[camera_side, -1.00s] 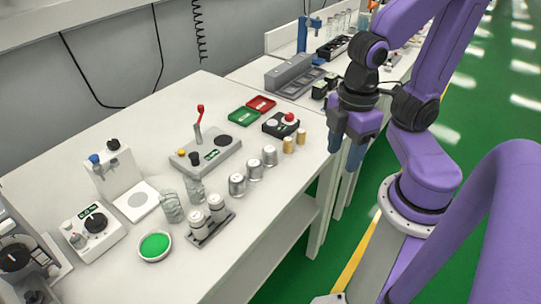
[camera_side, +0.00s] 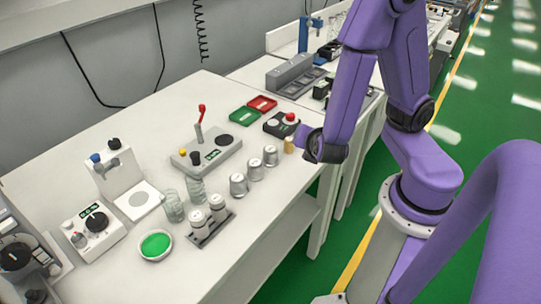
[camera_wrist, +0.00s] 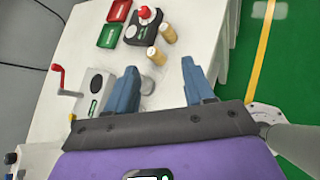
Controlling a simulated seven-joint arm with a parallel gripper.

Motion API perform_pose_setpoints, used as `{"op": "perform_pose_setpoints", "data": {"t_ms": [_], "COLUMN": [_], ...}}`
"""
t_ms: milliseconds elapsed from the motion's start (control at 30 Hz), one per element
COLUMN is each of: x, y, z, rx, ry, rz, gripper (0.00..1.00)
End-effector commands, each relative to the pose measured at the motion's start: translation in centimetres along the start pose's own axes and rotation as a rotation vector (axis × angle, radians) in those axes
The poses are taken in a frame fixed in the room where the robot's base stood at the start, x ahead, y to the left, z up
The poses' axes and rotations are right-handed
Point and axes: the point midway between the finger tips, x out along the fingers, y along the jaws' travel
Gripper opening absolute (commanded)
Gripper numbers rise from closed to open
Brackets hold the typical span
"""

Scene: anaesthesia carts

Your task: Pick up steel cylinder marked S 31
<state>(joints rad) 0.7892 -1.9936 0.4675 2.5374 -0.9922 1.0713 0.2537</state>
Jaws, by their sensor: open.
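In the side view, three steel cylinders (camera_side: 255,169) stand in a slanted row on the white table, and two more (camera_side: 198,221) stand in a small dark rack. Their markings are too small to read, so I cannot tell which is S 31. In the wrist view my gripper (camera_wrist: 159,67) is open, with its blue fingers apart and nothing held. One steel cylinder (camera_wrist: 147,86) shows between the fingers, close to the left one and partly hidden. In the side view my fingers are hidden behind my wrist at the table's right edge.
A red-button box (camera_wrist: 143,27) and green (camera_side: 244,116) and red (camera_side: 262,104) trays lie behind. A lever device (camera_side: 206,157) stands left of the steel row, with glass beakers (camera_side: 173,206) nearby.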

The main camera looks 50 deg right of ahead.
Motion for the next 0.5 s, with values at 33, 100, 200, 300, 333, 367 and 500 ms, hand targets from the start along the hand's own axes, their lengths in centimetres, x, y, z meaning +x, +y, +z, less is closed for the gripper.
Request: {"op": "perform_pose_setpoints", "data": {"t_ms": [33,100,200,300,333,367,500], "x": [0.7,1.5,2.4,3.1,3.3,3.5,3.9], "y": [0.5,1.2,2.1,2.6,2.7,2.7,2.8], "z": [-0.5,-1.4,-2.9,-4.5,-5.0,-5.4,-6.8], "rx": [-0.078,-0.175,-0.314,-0.436,-0.466,-0.494,-0.583], "ry": [-0.037,-0.069,-0.097,-0.107,-0.106,-0.105,-0.095], "rz": [0.056,0.137,0.247,0.338,0.36,0.38,0.442], "gripper": [0.53,0.53,0.53,0.53,0.53,0.53,0.53]}}
